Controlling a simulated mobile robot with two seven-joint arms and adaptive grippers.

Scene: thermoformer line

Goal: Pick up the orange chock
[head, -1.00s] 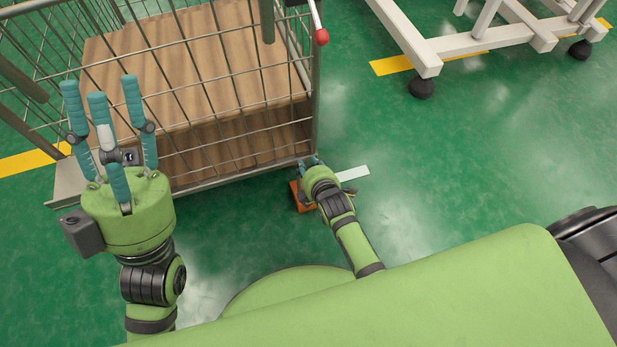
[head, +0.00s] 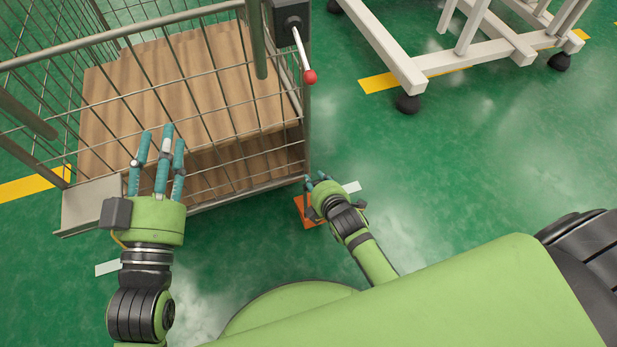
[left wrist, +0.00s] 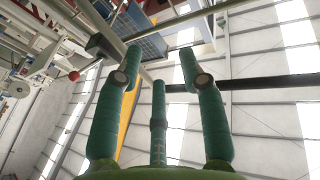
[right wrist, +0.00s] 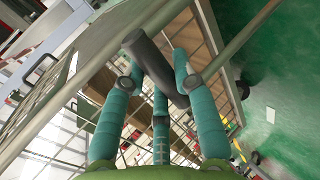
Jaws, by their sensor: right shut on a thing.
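The orange chock (head: 307,213) is low by the green floor, just off the cart's front right corner in the head view. My right gripper (head: 317,180) is down at it, its hand covering part of the chock. In the right wrist view a dark grey bar (right wrist: 155,68) lies between the fingers of this gripper (right wrist: 158,70), which are shut on it; I take it for the chock's handle. A gap under the chock cannot be made out. My left gripper (head: 160,142) is empty, its fingers spread, in front of the cart; they also show apart in the left wrist view (left wrist: 160,62).
The wire cart (head: 215,120) with brown boxes (head: 190,85) stands close in front of both hands. A red-knobbed lever (head: 309,76) sticks out at its right corner. A white wheeled frame (head: 400,65) stands at the back right. The floor to the right is clear.

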